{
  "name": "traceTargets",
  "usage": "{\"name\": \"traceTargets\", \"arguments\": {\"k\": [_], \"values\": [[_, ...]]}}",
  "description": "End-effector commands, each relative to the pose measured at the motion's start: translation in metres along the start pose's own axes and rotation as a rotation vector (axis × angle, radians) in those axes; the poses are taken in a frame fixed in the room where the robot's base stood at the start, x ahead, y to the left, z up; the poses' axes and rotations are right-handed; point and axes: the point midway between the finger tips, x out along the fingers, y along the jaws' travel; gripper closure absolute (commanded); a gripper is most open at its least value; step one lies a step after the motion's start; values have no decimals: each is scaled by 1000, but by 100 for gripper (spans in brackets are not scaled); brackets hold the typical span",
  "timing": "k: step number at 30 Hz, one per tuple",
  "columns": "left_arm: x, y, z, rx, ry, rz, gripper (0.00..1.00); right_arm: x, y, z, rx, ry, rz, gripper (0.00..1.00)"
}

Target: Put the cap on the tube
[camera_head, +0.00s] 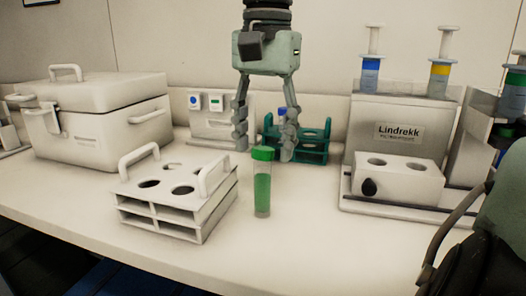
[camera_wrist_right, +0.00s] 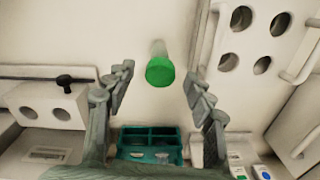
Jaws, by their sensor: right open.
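A clear tube (camera_head: 262,195) with green contents stands upright on the white bench, right of the white rack. The green cap (camera_head: 263,153) sits at its top; how tightly it is seated I cannot tell. In the right wrist view the cap (camera_wrist_right: 160,71) faces the camera and hides part of the tube (camera_wrist_right: 158,48). My right gripper (camera_head: 264,147) comes down from above with its fingers spread. In the wrist view the gripper (camera_wrist_right: 159,79) has one finger on either side of the cap, with clear gaps. It holds nothing. My left gripper is not in view.
A white rack (camera_head: 165,213) with handles stands left of the tube. A teal rack (camera_head: 312,145) and a small white device (camera_head: 208,128) stand behind. A Lindrekk unit (camera_head: 400,135) is at right, a lidded white box (camera_head: 98,125) at left. The front bench is clear.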

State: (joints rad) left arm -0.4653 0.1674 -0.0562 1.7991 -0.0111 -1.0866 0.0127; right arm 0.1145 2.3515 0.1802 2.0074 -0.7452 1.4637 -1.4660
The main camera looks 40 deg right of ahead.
Motion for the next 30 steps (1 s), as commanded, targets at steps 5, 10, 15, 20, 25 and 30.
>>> {"name": "traceTargets", "arguments": {"k": [5, 10, 15, 20, 25, 30], "values": [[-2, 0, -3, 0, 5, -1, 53, 2, 0, 0, 1, 1, 0, 46], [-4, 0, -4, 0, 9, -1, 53, 2, 0, 0, 1, 0, 0, 46], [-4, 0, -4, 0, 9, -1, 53, 2, 0, 0, 1, 0, 0, 66], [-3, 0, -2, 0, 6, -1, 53, 2, 0, 0, 1, 0, 0, 79], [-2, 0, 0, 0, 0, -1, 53, 2, 0, 0, 1, 0, 0, 82], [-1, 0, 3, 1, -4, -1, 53, 0, 0, 0, 1, 0, -1, 82]]}}
